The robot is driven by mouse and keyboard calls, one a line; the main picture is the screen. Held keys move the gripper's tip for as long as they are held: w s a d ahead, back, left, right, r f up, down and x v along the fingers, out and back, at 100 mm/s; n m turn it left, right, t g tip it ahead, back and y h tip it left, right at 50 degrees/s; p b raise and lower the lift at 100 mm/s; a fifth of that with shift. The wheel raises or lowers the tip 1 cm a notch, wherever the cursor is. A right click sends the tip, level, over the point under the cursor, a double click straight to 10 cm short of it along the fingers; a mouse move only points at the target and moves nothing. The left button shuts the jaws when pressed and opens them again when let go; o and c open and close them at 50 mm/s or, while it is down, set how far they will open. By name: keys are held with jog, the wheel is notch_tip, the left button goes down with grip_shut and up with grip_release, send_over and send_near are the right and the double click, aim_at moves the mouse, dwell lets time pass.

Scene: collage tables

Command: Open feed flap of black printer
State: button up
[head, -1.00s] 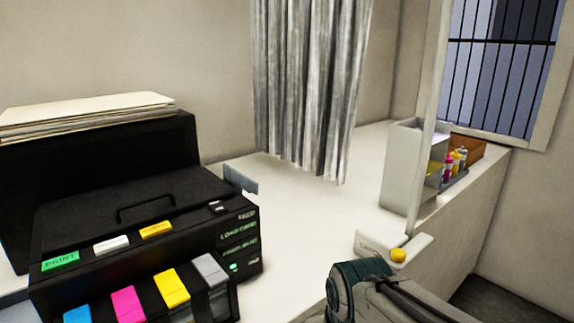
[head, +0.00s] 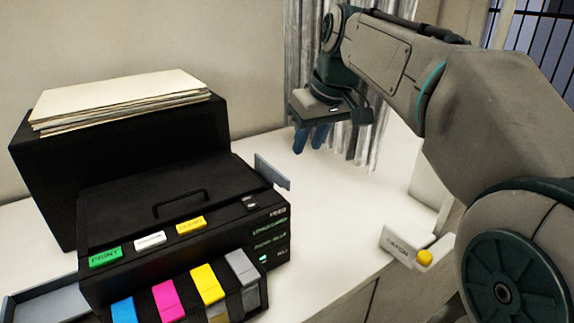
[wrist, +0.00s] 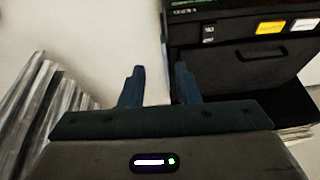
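The black printer (head: 130,195) stands on the white counter at left in the head view. Its top lid has a handle (head: 180,203) and lies flat. A stack of paper (head: 120,98) rests on its tall back part. A small grey flap (head: 272,172) sticks out at its right rear edge. My gripper (head: 311,138) hangs over the counter, right of and behind the printer, near the curtain. In the wrist view my gripper (wrist: 159,70) is open and empty, its fingers apart, with the printer (wrist: 240,55) to the right.
A grey curtain (head: 372,140) hangs close behind my gripper, and also shows in the wrist view (wrist: 35,105). A white box with a yellow button (head: 424,257) sits at the counter's right edge. Coloured ink tanks (head: 168,298) front the printer. The counter between printer and curtain is clear.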

aim_at(287, 179)
jog(key=x, duration=0.4)
jog(key=p+x, duration=0.1)
jog(key=x, duration=0.3)
jog(key=w+a+x, duration=0.1)
jog(key=x, duration=0.4)
jog(key=shift+r, duration=0.3)
jog(key=shift+c, duration=0.3)
grip_shut()
